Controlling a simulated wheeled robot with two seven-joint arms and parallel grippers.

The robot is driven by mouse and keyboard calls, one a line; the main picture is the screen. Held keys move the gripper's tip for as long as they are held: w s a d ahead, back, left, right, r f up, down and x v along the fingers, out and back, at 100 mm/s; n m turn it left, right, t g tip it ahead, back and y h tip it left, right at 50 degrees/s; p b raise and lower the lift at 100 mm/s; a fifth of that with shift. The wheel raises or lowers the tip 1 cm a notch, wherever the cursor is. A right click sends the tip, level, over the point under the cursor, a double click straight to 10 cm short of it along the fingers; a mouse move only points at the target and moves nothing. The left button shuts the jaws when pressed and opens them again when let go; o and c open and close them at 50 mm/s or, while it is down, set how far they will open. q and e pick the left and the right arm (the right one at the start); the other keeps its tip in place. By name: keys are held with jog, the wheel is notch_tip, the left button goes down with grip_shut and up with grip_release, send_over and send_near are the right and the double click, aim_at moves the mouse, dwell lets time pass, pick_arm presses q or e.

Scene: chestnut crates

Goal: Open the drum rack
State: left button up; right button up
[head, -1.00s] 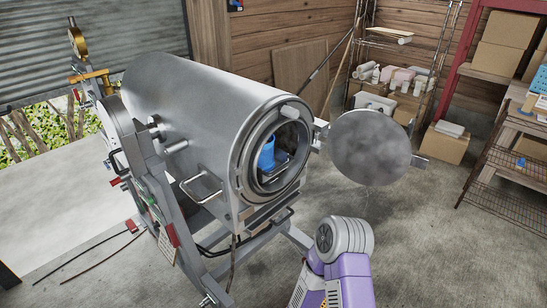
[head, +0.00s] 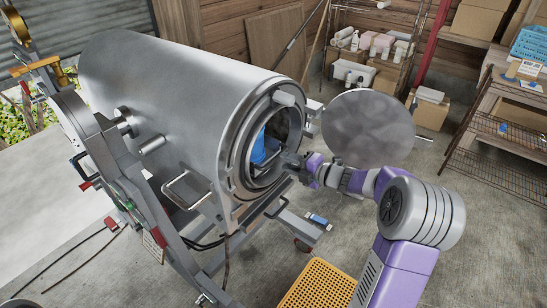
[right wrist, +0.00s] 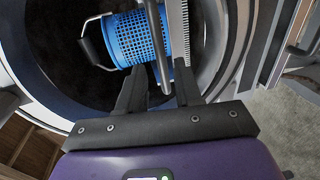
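A large grey metal drum (head: 185,105) lies on its side with its round lid (head: 367,125) swung open to the right. Inside its mouth is a blue perforated basket (head: 258,150), also in the right wrist view (right wrist: 125,40). Beside the basket there, a toothed grey strip (right wrist: 177,30) and a thin grey bar (right wrist: 155,45) look like parts of the rack. My right gripper (head: 289,160) is at the drum mouth, its fingers (right wrist: 160,72) apart with the bar's end showing between them. I cannot tell whether they touch it. My left gripper is out of view.
A grey frame (head: 135,190) with a handle carries the drum. The open lid stands close to my right arm. An orange perforated crate or stool (head: 318,284) is on the floor in front. Shelves with boxes (head: 490,20) stand at the back right.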

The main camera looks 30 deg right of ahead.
aim_at(275, 157)
jog(key=shift+b+x, duration=0.3)
jog(key=shift+x, duration=2.5)
grip_shut()
